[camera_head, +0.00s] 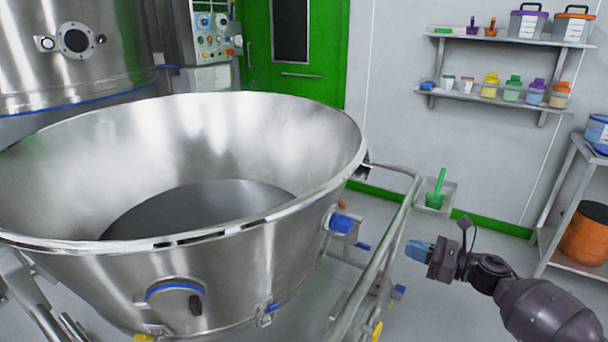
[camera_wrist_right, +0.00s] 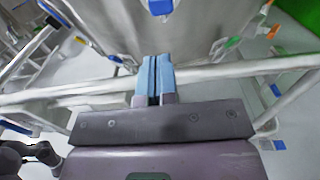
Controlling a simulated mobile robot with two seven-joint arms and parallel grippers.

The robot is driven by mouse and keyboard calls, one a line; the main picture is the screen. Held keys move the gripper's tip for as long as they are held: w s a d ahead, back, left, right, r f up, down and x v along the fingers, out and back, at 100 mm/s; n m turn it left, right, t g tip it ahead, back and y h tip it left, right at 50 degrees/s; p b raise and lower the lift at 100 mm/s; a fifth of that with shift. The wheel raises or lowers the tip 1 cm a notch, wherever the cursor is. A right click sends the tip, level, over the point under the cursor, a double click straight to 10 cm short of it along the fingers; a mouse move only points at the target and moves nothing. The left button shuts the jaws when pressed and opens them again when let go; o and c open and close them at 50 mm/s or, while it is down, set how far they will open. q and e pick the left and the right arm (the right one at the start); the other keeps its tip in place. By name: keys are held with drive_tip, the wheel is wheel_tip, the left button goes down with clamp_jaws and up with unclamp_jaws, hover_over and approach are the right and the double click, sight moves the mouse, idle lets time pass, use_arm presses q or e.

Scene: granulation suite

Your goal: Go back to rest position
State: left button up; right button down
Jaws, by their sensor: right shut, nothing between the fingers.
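My right gripper (camera_head: 418,250) is at the right in the head view, beside the rail of the large steel bowl and apart from the bowl wall. Its blue fingertips point left. In the right wrist view its blue fingers (camera_wrist_right: 154,80) are together with nothing between them. My left gripper is not in the head view.
A large open steel bowl (camera_head: 262,262) on a wheeled frame fills the left and middle. Its tubular rail (camera_head: 400,235) is close to my right gripper. A green scoop (camera_head: 436,190) hangs at the wall. Shelves (camera_head: 500,97) and a rack (camera_head: 560,195) stand at the right.

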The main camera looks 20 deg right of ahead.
use_arm(q)
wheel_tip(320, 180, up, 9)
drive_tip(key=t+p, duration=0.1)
drive_tip(key=p, duration=1)
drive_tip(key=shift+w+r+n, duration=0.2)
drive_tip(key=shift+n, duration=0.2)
use_arm(e)
drive_tip(key=s+a+f+n+h, duration=0.2)
drive_tip(key=s+a+n+h, duration=0.2)
drive_tip(key=s+n, duration=0.5)
drive_tip(key=s+a+f+n+g+h, duration=0.1)
drive_tip(key=s+a+n+h, duration=0.3)
drive_tip(key=s+n, duration=0.6)
drive_tip(key=s+a+f+n+g+h, duration=0.1)
drive_tip(key=s+a+f+n+h, duration=0.3)
drive_tip(key=s+n, duration=0.5)
drive_tip(key=s+a, duration=0.2)
drive_tip(key=s, duration=0.7)
drive_tip(key=shift+s+n, duration=0.3)
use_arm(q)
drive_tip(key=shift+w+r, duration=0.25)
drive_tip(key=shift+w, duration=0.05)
use_arm(e)
drive_tip(key=c, duration=1.8)
unclamp_jaws()
drive_tip(key=shift+c, duration=0.2)
